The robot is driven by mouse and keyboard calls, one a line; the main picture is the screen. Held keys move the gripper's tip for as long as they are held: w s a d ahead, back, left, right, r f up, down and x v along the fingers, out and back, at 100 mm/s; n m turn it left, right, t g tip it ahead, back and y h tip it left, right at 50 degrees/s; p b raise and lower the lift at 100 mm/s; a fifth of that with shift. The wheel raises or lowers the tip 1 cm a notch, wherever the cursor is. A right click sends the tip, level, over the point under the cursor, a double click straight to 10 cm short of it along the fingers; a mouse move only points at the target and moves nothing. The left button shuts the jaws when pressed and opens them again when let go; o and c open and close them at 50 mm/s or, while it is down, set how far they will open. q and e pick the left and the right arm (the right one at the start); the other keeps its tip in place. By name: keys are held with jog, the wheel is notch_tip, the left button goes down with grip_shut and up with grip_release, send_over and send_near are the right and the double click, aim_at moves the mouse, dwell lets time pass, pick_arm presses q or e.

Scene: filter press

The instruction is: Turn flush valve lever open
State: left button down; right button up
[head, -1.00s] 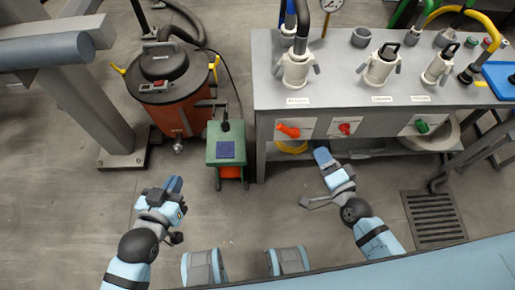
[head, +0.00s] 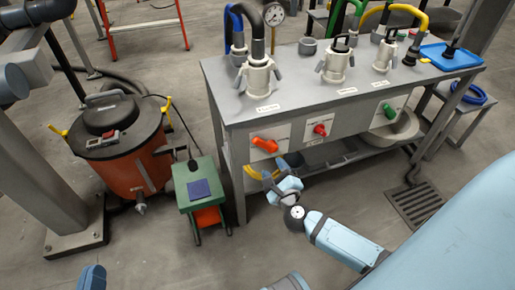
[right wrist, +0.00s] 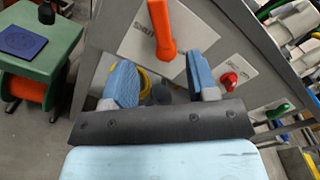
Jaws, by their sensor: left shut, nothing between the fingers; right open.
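Three levers sit on pale plates along the bench's front panel: an orange lever (head: 265,145), a red lever (head: 320,129) and a green lever (head: 389,109). I cannot read their labels well enough to tell which is the flush valve. My right gripper (head: 276,172) is open and empty just below the orange lever. In the right wrist view, the orange lever (right wrist: 163,32) shows ahead of the gap between the blue fingertips (right wrist: 163,78), apart from them. The red lever (right wrist: 229,80) is to the right. My left gripper (head: 92,279) is only partly visible at the bottom edge, shut and empty.
The grey bench (head: 235,105) carries pale valve bodies with hoses. An orange drum vacuum (head: 140,165) and a green stand (head: 195,180) are to the left. A floor drain (head: 417,203) lies at right. Open floor is in front of the bench.

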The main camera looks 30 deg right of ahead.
aim_at(261, 144)
jog(key=b+x, duration=0.1)
jog(key=x, duration=0.9)
jog(key=shift+a+f+b, duration=0.1)
jog(key=shift+b, duration=0.25)
jog(key=shift+w, duration=0.55)
pick_arm(q)
jog(key=r, duration=0.1)
jog(key=d+r+t+h, duration=0.1)
jog(key=r, duration=0.1)
jog(key=shift+s+r+t+h, duration=0.15)
jog(key=shift+t+h, duration=0.15)
pick_arm(e)
jog(key=shift+w, duration=0.1)
grip_shut()
